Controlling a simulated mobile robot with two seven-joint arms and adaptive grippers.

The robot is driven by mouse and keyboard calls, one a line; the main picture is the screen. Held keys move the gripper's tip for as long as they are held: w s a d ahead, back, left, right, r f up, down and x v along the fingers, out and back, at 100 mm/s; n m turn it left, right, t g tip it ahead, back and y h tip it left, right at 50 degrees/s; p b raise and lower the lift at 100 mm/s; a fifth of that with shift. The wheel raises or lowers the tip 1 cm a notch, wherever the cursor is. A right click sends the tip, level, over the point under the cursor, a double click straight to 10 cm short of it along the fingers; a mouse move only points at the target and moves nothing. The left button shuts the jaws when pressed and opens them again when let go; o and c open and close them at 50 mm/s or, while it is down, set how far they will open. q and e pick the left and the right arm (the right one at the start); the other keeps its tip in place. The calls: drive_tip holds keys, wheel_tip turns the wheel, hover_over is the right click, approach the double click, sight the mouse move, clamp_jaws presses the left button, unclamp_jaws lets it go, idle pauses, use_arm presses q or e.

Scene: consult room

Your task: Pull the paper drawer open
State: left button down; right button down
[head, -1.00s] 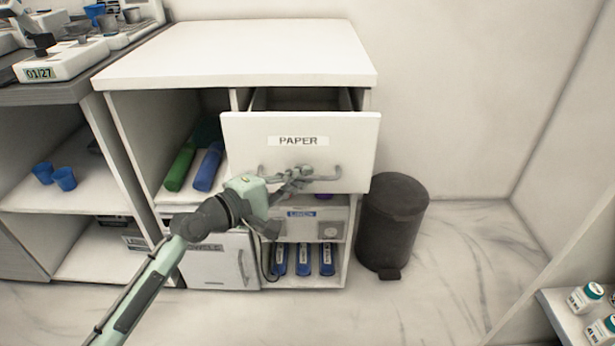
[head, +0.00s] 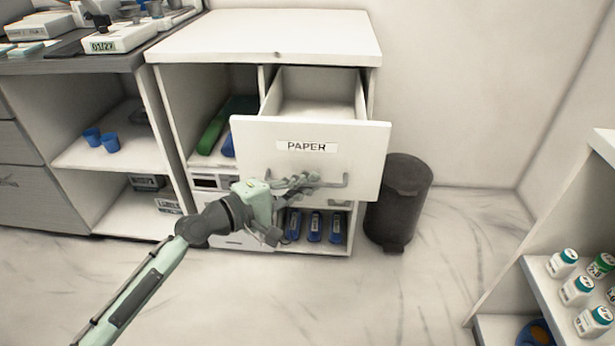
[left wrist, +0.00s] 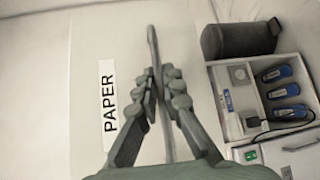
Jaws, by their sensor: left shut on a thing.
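The paper drawer (head: 262,160) stands well out of the white cabinet, and its inside (head: 315,95) shows pale and bare where I can see it. Its front carries a PAPER label (head: 306,147) and a grey bar handle (head: 343,181). My left gripper (head: 303,181) is shut on the handle near its middle. In the left wrist view the gripper's fingers (left wrist: 158,92) close on the handle bar (left wrist: 153,45), beside the PAPER label (left wrist: 108,104). My right gripper is not in view.
A dark bin (head: 400,200) stands right of the cabinet (head: 250,38). A shelf with several white bottles (head: 577,290) is at the lower right. Open floor lies in front.

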use_arm(q)
drive_tip(key=shift+s, duration=0.3)
drive_tip(key=c, duration=1.6)
unclamp_jaws()
drive_tip(key=shift+c, duration=0.2)
drive_tip(key=v, duration=1.2)
